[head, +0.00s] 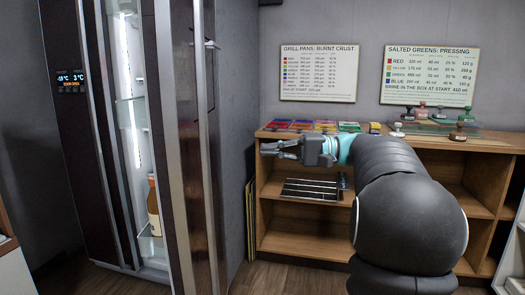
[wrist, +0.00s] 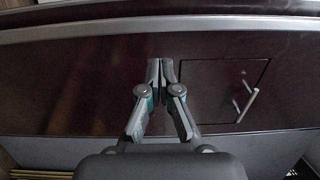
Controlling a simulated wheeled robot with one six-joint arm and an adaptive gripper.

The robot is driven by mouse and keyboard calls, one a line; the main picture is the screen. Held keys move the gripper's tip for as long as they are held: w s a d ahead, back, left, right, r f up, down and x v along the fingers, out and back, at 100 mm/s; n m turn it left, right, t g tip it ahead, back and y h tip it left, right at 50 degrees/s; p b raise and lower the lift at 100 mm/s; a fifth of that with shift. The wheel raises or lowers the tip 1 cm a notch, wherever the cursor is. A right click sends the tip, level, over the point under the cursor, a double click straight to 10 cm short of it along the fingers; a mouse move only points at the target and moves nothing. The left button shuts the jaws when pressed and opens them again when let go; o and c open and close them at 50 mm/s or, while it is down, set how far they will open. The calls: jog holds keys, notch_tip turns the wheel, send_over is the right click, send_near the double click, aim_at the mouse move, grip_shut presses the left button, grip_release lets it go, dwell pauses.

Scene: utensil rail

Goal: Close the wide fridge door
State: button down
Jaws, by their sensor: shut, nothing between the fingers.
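The fridge's wide door (head: 190,110) stands open, swung out toward me, with its dark outer face to the right. A lit gap shows the fridge interior (head: 138,130) with shelves and a bottle. The display (head: 70,80) on the narrow door shows an orange line that seems to read door open. My gripper (head: 264,148) points left toward the door's outer face, with a gap between them in the head view. In the wrist view, the shut, empty fingers (wrist: 162,66) lie across the dark door panel (wrist: 90,95), left of a small hatch (wrist: 215,80) with a bar handle (wrist: 247,104).
A wooden shelf unit (head: 300,240) stands at the right, with coloured trays (head: 300,125) and several small stamp-like pieces on top. A dark rack (head: 310,190) sits on its shelf. Two posters hang above. Thin boards (head: 251,220) lean between fridge and shelves.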

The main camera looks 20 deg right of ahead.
jog(key=x, duration=1.1)
jog(key=shift+a+p, duration=0.3)
jog(key=shift+p, duration=0.05)
jog(key=shift+w, duration=0.1)
